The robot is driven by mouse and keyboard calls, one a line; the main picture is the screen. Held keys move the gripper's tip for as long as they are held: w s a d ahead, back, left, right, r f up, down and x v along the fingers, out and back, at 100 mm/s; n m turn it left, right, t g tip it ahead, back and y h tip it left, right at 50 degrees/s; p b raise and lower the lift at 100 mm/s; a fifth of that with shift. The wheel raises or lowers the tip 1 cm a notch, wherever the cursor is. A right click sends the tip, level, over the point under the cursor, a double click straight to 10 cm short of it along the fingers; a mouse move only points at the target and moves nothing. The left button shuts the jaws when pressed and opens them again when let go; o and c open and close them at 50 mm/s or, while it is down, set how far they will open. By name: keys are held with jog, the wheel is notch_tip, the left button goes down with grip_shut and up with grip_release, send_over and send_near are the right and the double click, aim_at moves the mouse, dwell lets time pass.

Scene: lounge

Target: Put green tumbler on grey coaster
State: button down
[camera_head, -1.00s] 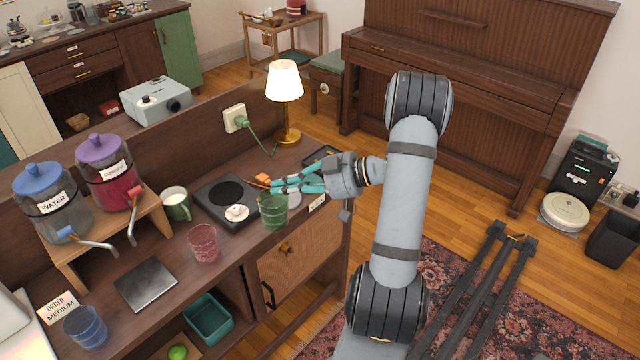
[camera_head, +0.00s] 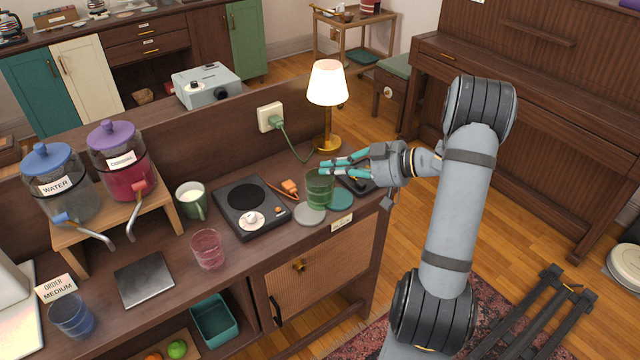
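The green tumbler (camera_head: 319,190) is see-through and upright at the right part of the counter. My gripper (camera_head: 324,170) has its teal fingers at the tumbler's upper part and appears shut on it; the glass partly hides the fingertips. The grey coaster (camera_head: 309,216) lies flat on the counter, just in front of the tumbler in the picture. The tumbler's base overlaps the coaster's back edge in view. I cannot tell how far the base is above the counter. A teal coaster (camera_head: 341,201) lies right of the tumbler.
A black hot plate (camera_head: 240,194) with a small white item stands left of the coasters. A small orange object (camera_head: 290,187) lies behind. A pink tumbler (camera_head: 207,250), a green mug (camera_head: 191,200), a blue tumbler (camera_head: 72,317) and a lamp (camera_head: 327,85) also stand there.

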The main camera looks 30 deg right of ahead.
aim_at(321, 180)
jog(key=shift+w+a+f, duration=0.2)
jog(key=shift+w+f, duration=0.45)
jog(key=shift+f, duration=0.4)
jog(key=shift+w+a+f, duration=0.15)
jog(key=shift+w+f, duration=0.45)
jog(key=shift+f, duration=0.45)
jog(key=shift+w+a+f, duration=0.2)
jog(key=shift+w+f, duration=0.45)
jog(key=shift+f, duration=0.4)
jog(key=shift+f, duration=0.15)
jog(key=c, duration=2)
grip_release()
jog(key=shift+s+d+r, duration=0.15)
jog(key=shift+r, duration=0.05)
jog(key=v, duration=1.1)
jog(key=shift+s+d, duration=0.1)
jog(key=shift+s, duration=0.2)
